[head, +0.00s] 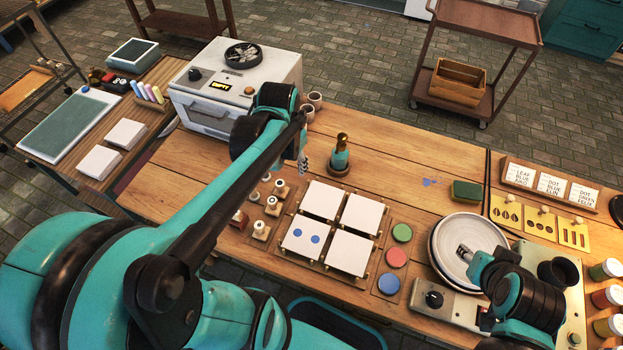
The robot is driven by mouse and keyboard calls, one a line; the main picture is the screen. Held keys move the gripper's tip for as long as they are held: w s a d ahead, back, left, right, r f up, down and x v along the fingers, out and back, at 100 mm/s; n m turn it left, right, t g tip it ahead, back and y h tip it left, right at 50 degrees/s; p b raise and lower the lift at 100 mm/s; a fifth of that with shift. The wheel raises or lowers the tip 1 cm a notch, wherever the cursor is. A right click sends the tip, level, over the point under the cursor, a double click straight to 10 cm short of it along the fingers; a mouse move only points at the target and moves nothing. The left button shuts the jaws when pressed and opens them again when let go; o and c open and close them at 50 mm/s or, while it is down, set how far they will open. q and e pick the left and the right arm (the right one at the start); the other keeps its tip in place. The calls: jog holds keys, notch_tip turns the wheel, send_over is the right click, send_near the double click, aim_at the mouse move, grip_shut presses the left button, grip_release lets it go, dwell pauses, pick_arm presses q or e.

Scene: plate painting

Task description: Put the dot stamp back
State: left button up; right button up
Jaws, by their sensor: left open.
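Several small pale stamps stand at the left of the tile board, among them one at the back (283,188) and one at the front (261,231). I cannot tell which is the dot stamp. The front-left white tile (303,253) carries two blue dots. A blue ink pad (388,284) lies at the board's right front, below a red and a green one. My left gripper (303,163) is open above the table, behind the stamps; I see nothing held in it. My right gripper (464,253) is over the white plate (478,233); its fingers are too small to read.
A teal tool with a brass top (340,157) stands upright in a holder right of my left gripper. A green sponge (466,191), yellow stencils (538,223) and paint jars (606,269) are at the right. A white kiln (236,82) is behind left. The table's back middle is mostly clear.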

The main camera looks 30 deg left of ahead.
pick_arm(q)
jog(key=s+d+r+t, duration=0.2)
jog(key=d, duration=0.3)
jog(key=s+d+r+t, duration=0.1)
jog(key=s+d+t, duration=0.2)
jog(key=d, duration=0.3)
jog(key=shift+d+r+n+h, duration=0.25)
jog(key=shift+r+n+h, duration=0.05)
jog(key=shift+r, duration=0.1)
jog(key=shift+s, duration=0.1)
dwell(0.4)
